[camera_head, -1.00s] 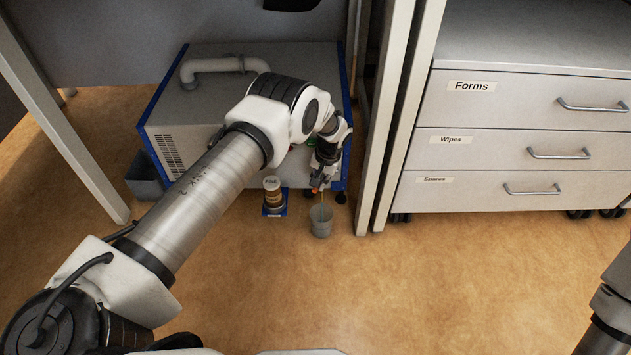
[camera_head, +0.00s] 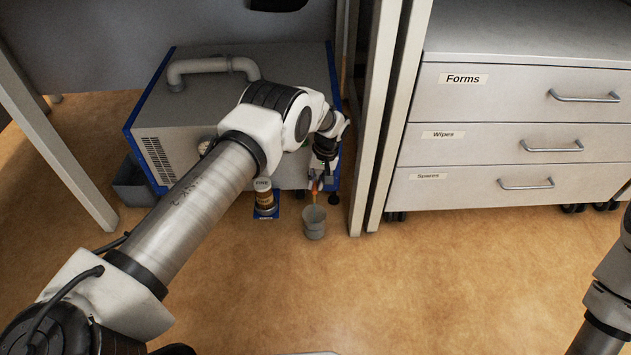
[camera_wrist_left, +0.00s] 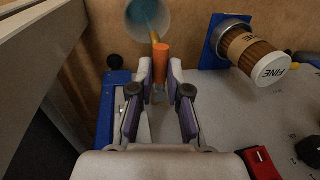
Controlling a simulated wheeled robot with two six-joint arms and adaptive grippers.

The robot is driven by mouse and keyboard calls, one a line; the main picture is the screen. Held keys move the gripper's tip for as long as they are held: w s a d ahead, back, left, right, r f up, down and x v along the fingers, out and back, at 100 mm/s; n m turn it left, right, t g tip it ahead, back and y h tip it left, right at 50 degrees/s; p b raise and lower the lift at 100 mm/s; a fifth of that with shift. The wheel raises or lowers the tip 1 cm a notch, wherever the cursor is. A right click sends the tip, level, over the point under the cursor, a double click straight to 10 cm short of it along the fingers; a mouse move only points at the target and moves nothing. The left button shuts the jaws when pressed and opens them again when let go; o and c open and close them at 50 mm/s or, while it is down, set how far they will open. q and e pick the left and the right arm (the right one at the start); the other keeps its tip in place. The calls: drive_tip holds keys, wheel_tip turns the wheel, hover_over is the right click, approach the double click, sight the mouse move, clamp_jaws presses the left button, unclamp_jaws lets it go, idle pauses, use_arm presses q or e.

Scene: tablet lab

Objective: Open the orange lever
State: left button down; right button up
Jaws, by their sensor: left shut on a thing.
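The orange lever (camera_head: 314,190) is on the low front of the grey machine with blue edges (camera_head: 215,100), above a small grey cup (camera_head: 314,224). My left gripper (camera_head: 318,183) reaches down to it. In the left wrist view the orange lever (camera_wrist_left: 160,62) lies between the two fingertips of my left gripper (camera_wrist_left: 160,74), which is shut on it. A thin tan spout or stream runs from beside the lever toward the cup (camera_wrist_left: 148,18), which holds something blue. My right gripper is not in view; only part of my right arm shows at the right edge.
A jar labelled FINE (camera_head: 264,199) stands on a blue base left of the cup; it also shows in the wrist view (camera_wrist_left: 255,57). A red switch (camera_wrist_left: 258,162) is on the machine. A table leg (camera_head: 385,120) and a drawer cabinet (camera_head: 520,140) stand right. The front floor is clear.

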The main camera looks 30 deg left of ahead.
use_arm(q)
drive_tip(key=c, duration=1.1)
unclamp_jaws()
drive_tip(key=shift+c, duration=0.2)
wheel_tip(320, 180, up, 12)
drive_tip(key=w+d, duration=0.1)
drive_tip(key=d, duration=0.1)
drive_tip(key=shift+f, duration=0.15)
